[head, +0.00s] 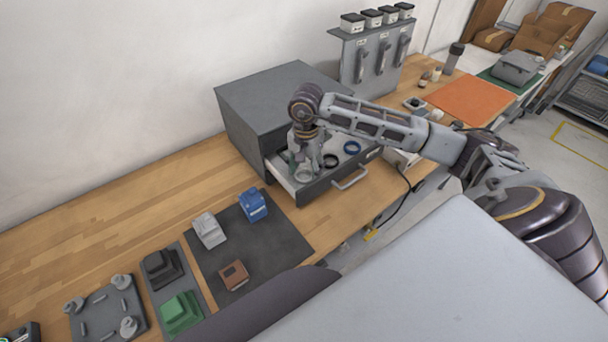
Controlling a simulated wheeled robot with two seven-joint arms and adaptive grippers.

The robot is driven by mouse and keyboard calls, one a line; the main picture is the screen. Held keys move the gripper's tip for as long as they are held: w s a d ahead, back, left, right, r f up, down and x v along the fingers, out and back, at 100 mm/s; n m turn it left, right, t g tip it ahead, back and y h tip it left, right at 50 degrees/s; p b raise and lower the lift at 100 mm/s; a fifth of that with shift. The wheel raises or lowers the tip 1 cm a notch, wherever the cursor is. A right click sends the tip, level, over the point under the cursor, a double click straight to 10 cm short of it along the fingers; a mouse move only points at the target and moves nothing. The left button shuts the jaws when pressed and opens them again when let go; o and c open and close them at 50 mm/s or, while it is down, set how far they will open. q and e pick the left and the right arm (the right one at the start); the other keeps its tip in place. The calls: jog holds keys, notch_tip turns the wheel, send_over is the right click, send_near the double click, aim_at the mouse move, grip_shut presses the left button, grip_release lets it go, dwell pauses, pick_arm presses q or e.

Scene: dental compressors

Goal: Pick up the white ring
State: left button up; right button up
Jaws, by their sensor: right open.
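The white ring (303,176) lies in the open drawer (341,187) of a grey cabinet, near the drawer's left front end. My right gripper (306,168) points down into the drawer, right at the white ring and partly covering it. It is open; whether its fingers touch the ring cannot be told at this size. A black ring (330,161) and a blue ring (352,147) lie in the drawer to the right of the gripper. My left gripper is not in view.
The grey cabinet (277,95) stands behind the gripper, and the drawer walls surround the rings. A dark mat (268,254) with blue, grey and brown parts lies at the left front. An orange mat (470,98) lies at the right. Bare wooden bench (120,190) shows at the left.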

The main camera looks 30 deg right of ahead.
jog(key=shift+f, duration=0.2)
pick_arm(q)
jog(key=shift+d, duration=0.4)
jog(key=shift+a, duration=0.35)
pick_arm(e)
jog(key=c, duration=0.6)
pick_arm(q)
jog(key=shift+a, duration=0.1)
pick_arm(e)
jog(key=shift+o, duration=0.2)
jog(key=shift+r, duration=0.15)
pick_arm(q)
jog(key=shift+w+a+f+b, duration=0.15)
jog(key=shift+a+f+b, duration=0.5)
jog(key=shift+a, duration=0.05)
pick_arm(e)
notch_tip(320, 180, up, 10)
